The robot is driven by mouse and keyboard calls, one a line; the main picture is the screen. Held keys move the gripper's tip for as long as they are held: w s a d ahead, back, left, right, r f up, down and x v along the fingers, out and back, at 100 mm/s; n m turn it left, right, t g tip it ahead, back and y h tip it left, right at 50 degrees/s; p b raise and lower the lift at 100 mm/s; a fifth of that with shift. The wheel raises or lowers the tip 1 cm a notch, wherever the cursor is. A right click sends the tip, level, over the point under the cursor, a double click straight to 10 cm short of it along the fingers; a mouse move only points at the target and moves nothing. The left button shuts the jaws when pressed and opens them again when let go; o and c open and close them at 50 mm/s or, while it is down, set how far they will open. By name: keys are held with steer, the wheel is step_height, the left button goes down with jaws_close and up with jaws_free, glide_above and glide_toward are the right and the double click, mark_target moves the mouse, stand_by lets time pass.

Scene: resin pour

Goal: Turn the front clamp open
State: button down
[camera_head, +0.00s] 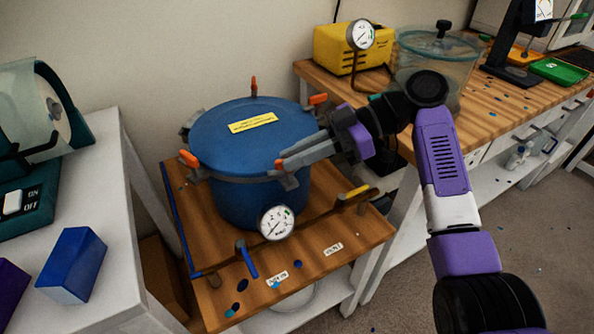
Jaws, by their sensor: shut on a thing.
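The blue pressure pot (235,200) stands on a wooden-topped stand, with its blue lid (220,135) on and a yellow label on top. The front clamp (280,168) sits at the lid's front right rim; only its orange tip and a little grey metal show. My gripper (288,161) reaches in from the right and is shut on the front clamp, hiding most of it. Other orange-tipped clamps show at the left (188,158), the back (254,86) and the right (318,99) of the rim.
A pressure gauge (276,223), a pipe with a blue handle (247,262) and a yellow handle (357,191) lie in front of the pot. A white table (90,290) with a blue block stands left. A workbench with a yellow machine (340,48) and a clear chamber stands behind right.

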steer(key=shift+w+f+n+g+h+b, duration=0.15)
steer(key=shift+n+g+h+b, duration=0.45)
steer(key=shift+n+g, duration=0.6)
steer(key=shift+a+n+g+h, duration=0.1)
steer(key=shift+n+g+h, duration=0.3)
steer(key=shift+n+g, duration=0.2)
steer(key=c, duration=1.5)
jaws_free()
step_height(320, 180, up, 20)
steer(key=p, duration=0.3)
steer(key=shift+p, duration=0.3)
